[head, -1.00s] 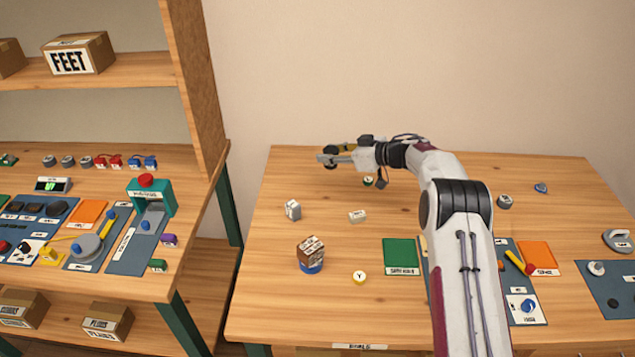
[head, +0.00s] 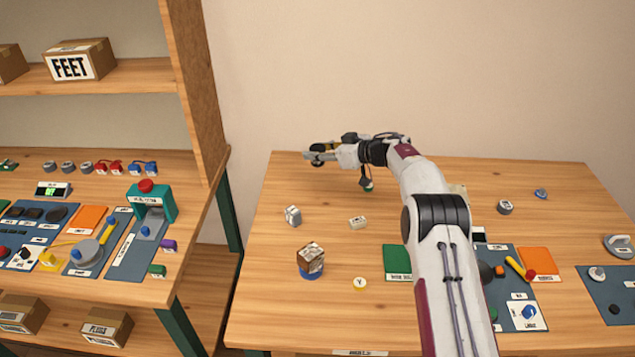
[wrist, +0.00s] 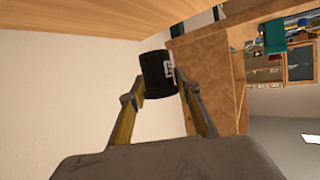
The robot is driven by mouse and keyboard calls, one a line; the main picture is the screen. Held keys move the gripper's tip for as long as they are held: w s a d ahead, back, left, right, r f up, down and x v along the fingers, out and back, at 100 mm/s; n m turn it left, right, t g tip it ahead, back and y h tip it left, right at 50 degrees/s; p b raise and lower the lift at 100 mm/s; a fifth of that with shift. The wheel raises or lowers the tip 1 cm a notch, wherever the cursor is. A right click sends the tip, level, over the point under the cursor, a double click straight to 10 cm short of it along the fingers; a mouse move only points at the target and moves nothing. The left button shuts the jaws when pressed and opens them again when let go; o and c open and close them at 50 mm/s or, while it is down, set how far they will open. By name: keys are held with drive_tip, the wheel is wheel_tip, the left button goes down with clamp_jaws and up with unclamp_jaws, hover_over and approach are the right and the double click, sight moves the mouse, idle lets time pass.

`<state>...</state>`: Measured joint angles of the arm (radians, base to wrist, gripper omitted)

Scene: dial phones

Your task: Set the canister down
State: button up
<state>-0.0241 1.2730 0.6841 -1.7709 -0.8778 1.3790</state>
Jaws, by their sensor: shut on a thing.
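The canister (wrist: 157,74) is a small black cylinder with a white label. In the wrist view my gripper (wrist: 158,88) is shut on it, one finger on each side. In the head view my gripper (head: 318,156) is at the back left of the right-hand table (head: 300,330), stretched out to the left. The canister (head: 316,163) shows there as a small dark shape at the fingertips, partly hidden by the gripper. I cannot tell how high it is above the table top.
The back left is largely clear. The left bench (head: 110,275) lies across a gap.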

drive_tip(key=shift+f, duration=2.8)
drive_tip(key=shift+f, duration=1.9)
drive_tip(key=shift+f, duration=0.1)
drive_tip(key=o, duration=1.1)
drive_tip(key=shift+s+d+r, duration=0.15)
drive_tip(key=shift+r, duration=0.1)
drive_tip(key=shift+d, duration=0.15)
drive_tip(key=shift+v, duration=5.7)
